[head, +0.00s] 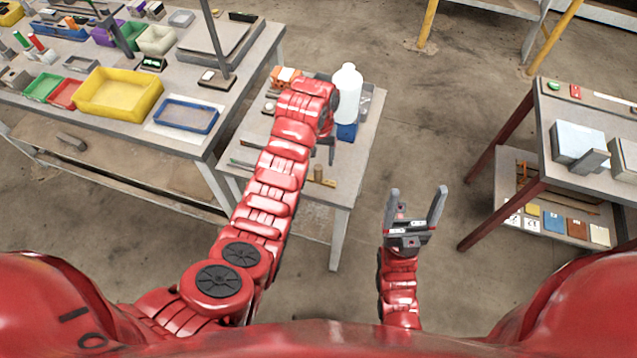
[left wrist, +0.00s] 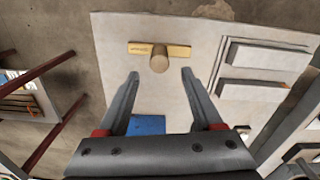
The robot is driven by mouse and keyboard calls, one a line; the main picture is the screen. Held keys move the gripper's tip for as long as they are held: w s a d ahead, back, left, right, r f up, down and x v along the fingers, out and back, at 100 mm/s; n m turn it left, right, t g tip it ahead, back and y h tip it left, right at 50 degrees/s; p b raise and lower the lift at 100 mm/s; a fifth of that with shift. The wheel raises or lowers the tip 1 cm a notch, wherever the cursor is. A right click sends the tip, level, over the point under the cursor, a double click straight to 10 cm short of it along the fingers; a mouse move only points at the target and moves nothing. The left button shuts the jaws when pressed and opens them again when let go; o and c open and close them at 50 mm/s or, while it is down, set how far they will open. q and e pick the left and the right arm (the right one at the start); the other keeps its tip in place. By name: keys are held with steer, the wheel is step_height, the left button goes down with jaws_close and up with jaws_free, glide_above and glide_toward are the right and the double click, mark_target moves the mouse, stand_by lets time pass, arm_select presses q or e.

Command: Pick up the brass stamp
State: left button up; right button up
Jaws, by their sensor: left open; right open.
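The brass stamp shows in the head view (head: 320,177) near the front edge of the small table, as a gold bar with a short round handle. In the left wrist view the brass stamp (left wrist: 175,51) lies just beyond the fingertips, its round handle roughly centred between them. My left gripper (left wrist: 160,75) is open and empty above the small table, apart from the stamp. In the head view its wrist partly hides it. My right gripper (head: 417,195) is open and empty over bare floor, right of the small table.
A white bottle (head: 348,97) stands behind the left gripper, with a blue item (head: 347,132) in front of it; a blue patch (left wrist: 147,124) shows between the fingers. A workbench with a yellow tray (head: 118,92) is at left, another table (head: 590,105) at right.

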mark_target(318, 174)
arm_select(q)
steer(key=shift+f, duration=0.75)
steer(key=shift+s+a+f, duration=0.1)
steer(key=shift+s+f, duration=0.05)
steer(key=f+p, duration=0.1)
steer(key=s+f+p, duration=0.1)
steer(key=f+p, duration=0.1)
steer(key=shift+f, duration=0.25)
steer(key=shift+w+f, duration=0.1)
steer(key=shift+f, duration=0.65)
jaws_close()
